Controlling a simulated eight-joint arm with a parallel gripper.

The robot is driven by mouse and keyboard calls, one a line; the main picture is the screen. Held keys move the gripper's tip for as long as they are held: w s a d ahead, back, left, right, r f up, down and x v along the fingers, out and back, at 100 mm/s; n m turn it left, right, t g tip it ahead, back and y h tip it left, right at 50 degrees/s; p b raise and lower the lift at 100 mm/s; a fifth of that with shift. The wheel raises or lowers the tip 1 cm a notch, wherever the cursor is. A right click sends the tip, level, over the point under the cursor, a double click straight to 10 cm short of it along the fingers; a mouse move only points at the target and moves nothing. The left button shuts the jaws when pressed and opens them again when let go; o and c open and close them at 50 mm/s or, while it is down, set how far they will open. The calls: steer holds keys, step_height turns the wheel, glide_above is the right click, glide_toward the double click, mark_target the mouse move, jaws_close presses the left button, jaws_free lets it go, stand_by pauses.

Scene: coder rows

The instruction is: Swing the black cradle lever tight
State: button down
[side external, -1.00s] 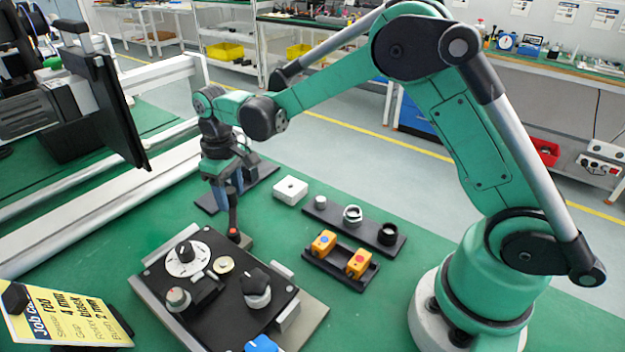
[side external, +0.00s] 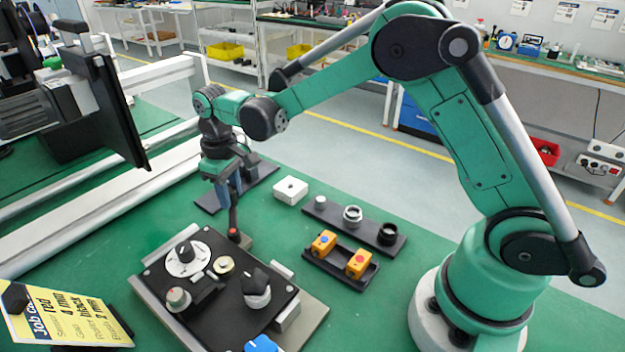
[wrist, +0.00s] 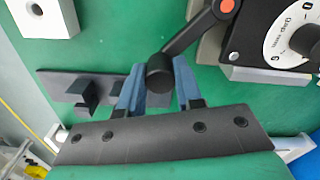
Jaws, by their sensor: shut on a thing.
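The black lever (side external: 233,218) has a red-orange pivot cap and stands at the back corner of the black-topped fixture (side external: 210,312). In the wrist view the lever (wrist: 194,35) slants from its orange-capped pivot at upper right down to a round black knob. My gripper (side external: 229,203) is at the lever's upper end. In the wrist view the blue fingers of my gripper (wrist: 158,78) lie on either side of the knob, shut on it. The inner contact faces are partly hidden by the knob.
A dark plate with upright blocks (side external: 263,171) lies behind my gripper. A white block (side external: 290,190), a rack with round parts (side external: 330,215) and a tray with yellow button boxes (side external: 340,274) stand to the right. The fixture carries a white dial (side external: 178,265) and knobs. Green table is clear between them.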

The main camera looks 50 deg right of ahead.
steer(key=shift+s+d, duration=0.1)
stand_by(0.7)
steer(key=m, duration=0.1)
steer(key=s+d+m, duration=0.1)
steer(key=m, duration=0.2)
steer(key=shift+s+d, duration=0.2)
steer(key=shift+s, duration=0.1)
steer(key=s+m, duration=0.1)
steer(key=m, duration=0.1)
steer(key=s+m, duration=0.1)
steer(key=m, duration=0.1)
steer(key=shift+s+d, duration=0.3)
steer(key=shift+d, duration=0.1)
steer(key=s+m, duration=0.1)
steer(key=m, duration=0.1)
steer(key=s+m, duration=0.1)
steer(key=m, duration=0.1)
steer(key=shift+s, duration=0.1)
steer(key=shift+s+a+m, duration=0.25)
steer(key=shift+s+m, duration=0.35)
steer(key=shift+m, duration=0.4)
steer(key=shift+s+a+m, duration=0.2)
steer(key=shift+s+m, duration=0.35)
steer(key=shift+m, duration=0.45)
steer(key=c, duration=0.6)
jaws_free()
